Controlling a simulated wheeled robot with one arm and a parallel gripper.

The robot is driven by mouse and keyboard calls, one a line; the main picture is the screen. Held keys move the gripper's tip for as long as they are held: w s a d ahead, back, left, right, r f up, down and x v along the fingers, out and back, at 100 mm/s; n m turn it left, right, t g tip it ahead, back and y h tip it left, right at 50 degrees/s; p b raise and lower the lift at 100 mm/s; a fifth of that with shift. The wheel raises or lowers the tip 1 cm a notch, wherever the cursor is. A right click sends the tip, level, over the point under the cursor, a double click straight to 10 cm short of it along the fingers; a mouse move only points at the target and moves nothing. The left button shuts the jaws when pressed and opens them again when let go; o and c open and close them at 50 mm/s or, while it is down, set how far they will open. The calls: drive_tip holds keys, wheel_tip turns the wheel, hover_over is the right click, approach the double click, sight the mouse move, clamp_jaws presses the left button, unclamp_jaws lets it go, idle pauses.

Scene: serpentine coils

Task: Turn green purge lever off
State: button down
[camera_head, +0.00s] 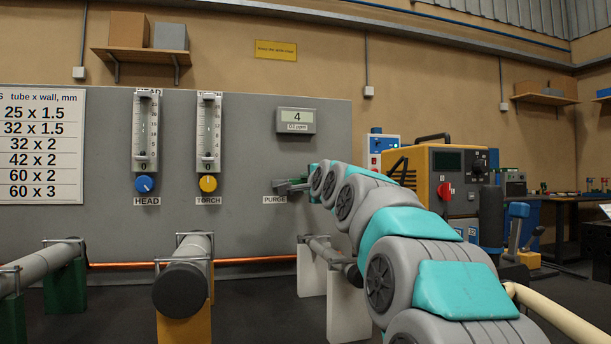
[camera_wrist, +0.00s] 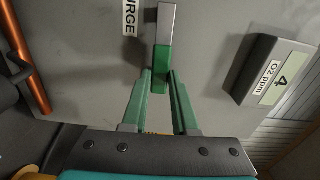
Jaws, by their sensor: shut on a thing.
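The purge lever shows in the wrist view as a green handle (camera_wrist: 161,62) joined to a grey bar (camera_wrist: 166,22), beside the PURGE label (camera_wrist: 131,18). My gripper (camera_wrist: 159,77) is shut on the green handle, with one finger on each side of it. In the head view the gripper (camera_head: 297,184) is at the purge fitting on the grey panel, just above its PURGE label (camera_head: 274,199). There the lever lies about level, and my gripper and arm hide part of it.
The oxygen display (camera_head: 296,121) reads 4 on the panel (camera_head: 240,140) above the lever. The HEAD (camera_head: 145,184) and TORCH (camera_head: 208,183) knobs are to the left. A copper pipe (camera_head: 245,260) and clamped tubes (camera_head: 181,286) run below. A blue and yellow machine (camera_head: 440,180) stands at right.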

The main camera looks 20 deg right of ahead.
drive_tip(key=shift+f+m, duration=0.2)
drive_tip(key=shift+m, duration=0.1)
idle(0.4)
drive_tip(key=c, duration=0.7)
unclamp_jaws()
drive_tip(key=shift+s, duration=0.15)
drive_tip(key=shift+s, duration=3.75)
